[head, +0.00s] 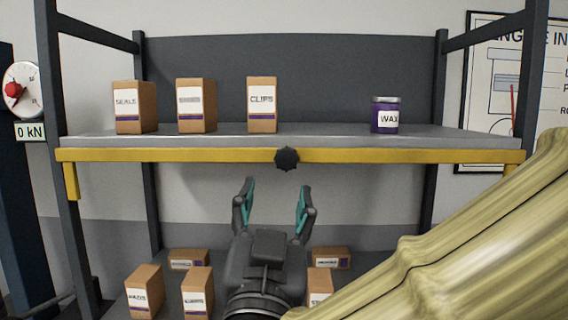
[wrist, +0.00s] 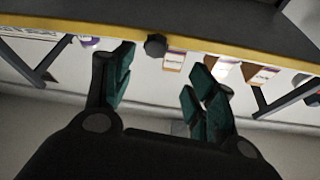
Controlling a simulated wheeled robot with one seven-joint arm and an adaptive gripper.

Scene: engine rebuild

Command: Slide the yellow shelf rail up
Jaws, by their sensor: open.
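The yellow shelf rail (head: 190,156) runs along the front edge of the upper shelf in the head view, with a short yellow piece hanging down at its left end. A dark knob (head: 287,159) sits near its middle. My gripper (head: 277,188) is open and empty, just below the knob in the head view, with its fingers pointing up. The wrist view shows the rail (wrist: 240,59) across the top and the knob (wrist: 155,45) above the gap between my fingers (wrist: 153,85). Neither finger appears to touch the rail or knob.
On the upper shelf (head: 345,142) stand several boxes, including the CLIPS box (head: 262,105), and a purple WAX jar (head: 385,116). More boxes (head: 145,290) stand on the lower shelf. Dark posts (head: 70,220) frame the shelving. A gauge (head: 22,90) is at far left.

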